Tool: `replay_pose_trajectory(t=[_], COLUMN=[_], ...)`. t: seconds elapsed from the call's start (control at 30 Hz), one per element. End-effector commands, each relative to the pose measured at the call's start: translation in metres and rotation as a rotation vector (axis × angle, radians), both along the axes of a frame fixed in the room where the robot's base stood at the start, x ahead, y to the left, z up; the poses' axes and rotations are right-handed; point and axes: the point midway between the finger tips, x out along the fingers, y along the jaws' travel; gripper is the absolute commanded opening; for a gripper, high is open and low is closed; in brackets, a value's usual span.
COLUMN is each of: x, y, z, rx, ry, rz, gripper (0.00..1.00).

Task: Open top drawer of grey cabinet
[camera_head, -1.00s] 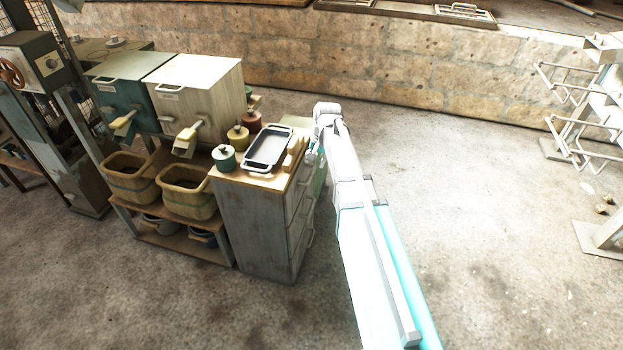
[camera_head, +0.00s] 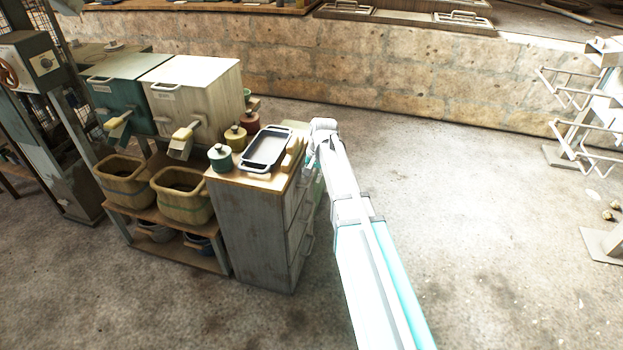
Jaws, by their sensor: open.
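The grey cabinet (camera_head: 250,232) stands left of my arm, its drawer front turned to the right and seen at a steep angle. My gripper (camera_head: 311,165) is open, small in the picture and partly hidden by my own wrist. It points down beside the upper part of the drawer front. I cannot tell whether it touches the top handle or whether that drawer is shut.
A tray (camera_head: 264,148) and several lidded pots, one teal (camera_head: 220,158), stand on the cabinet top. A shelf with two bins (camera_head: 183,195) adjoins on the left. Floor to the right is clear up to a white rack (camera_head: 590,130).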

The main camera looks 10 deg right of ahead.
Motion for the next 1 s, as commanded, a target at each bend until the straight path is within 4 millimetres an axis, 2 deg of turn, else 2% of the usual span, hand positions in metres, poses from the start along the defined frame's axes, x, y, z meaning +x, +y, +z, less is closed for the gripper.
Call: replay_pose_trajectory(t=[0.33,0.6,0.63,1.0], x=[0.0001,0.0000,0.0000,-0.0005], y=[0.0002,0.0000,0.0000,0.0005], z=[-0.0006,-0.0006,-0.0006,-0.0007], rx=[0.000,0.000,0.000,0.000], ry=[0.000,0.000,0.000,0.000], rz=[0.000,0.000,0.000,0.001], gripper=[0.52,0.02,0.00,0.00])
